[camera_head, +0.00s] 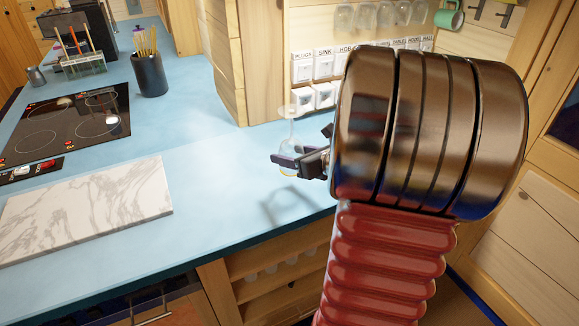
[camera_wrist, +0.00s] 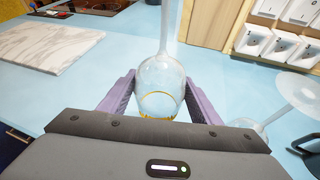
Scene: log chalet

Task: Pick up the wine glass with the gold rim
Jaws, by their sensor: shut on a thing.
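The wine glass with the gold rim (camera_wrist: 160,78) is upside down between my fingers, stem and foot upward. Its gold rim shows at the bottom of the bowl in the wrist view. In the head view the clear glass (camera_head: 289,143) is partly covered by a finger. My gripper (camera_head: 287,160) is shut on its bowl, one finger on each side; the gripper also shows in the wrist view (camera_wrist: 160,85). A shadow lies on the blue counter in front of it. I cannot tell whether the rim touches the counter.
Another clear glass (camera_wrist: 295,92) stands close on the right in the wrist view. A marble board (camera_head: 90,208), black hob (camera_head: 65,125) and utensil cup (camera_head: 150,75) are left. The counter's middle is clear.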

